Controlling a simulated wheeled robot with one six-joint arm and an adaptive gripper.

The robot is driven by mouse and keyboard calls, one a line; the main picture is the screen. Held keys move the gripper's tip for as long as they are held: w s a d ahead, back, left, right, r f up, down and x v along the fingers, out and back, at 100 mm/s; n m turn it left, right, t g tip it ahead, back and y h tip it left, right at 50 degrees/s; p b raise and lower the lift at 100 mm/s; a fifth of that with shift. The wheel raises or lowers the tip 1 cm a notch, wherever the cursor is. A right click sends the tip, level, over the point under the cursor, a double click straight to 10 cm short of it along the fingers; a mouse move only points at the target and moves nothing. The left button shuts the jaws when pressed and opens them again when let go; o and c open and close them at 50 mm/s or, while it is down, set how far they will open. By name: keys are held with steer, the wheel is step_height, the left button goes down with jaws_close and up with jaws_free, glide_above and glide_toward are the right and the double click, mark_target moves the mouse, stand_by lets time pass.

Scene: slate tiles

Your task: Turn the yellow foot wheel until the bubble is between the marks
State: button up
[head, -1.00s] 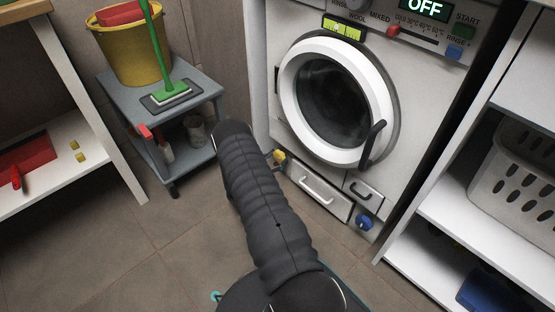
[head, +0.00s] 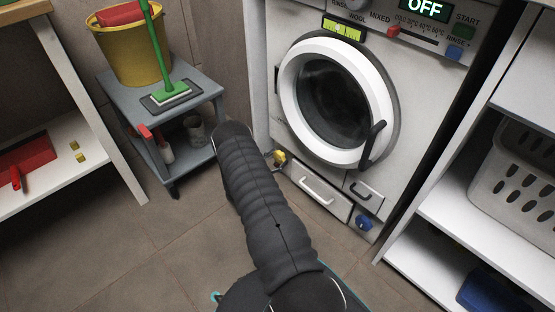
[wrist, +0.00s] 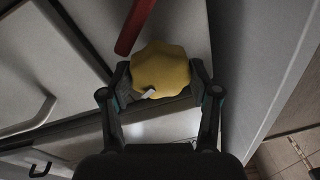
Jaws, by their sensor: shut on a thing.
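The yellow foot wheel (head: 279,157) is at the lower left front corner of the white washing machine (head: 283,125). In the wrist view the yellow wheel (wrist: 160,68) has a lobed rim and a small white mark. My gripper (wrist: 160,80) has a finger on each side of the wheel and is shut on it. In the head view my dark arm reaches down towards that corner and hides part of the area. The yellow-green bubble level (head: 343,29) is on the machine's front above the door; the bubble's place between the marks is too small to tell.
A blue foot wheel (head: 364,222) is at the machine's lower right. A grey trolley (head: 203,85) with a yellow bucket (head: 135,50) stands left of the machine. White shelving (head: 440,212) with a basket (head: 517,178) is close on the right. A red bar (wrist: 135,25) is near the wheel.

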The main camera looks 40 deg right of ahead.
steer(key=o, duration=1.1)
steer(key=shift+w+a, duration=0.1)
steer(key=shift+o, duration=0.2)
steer(key=shift+a, duration=0.1)
steer(key=s+a, duration=0.1)
steer(key=a, duration=0.6)
steer(key=shift+f, duration=0.35)
steer(key=shift+a, duration=0.1)
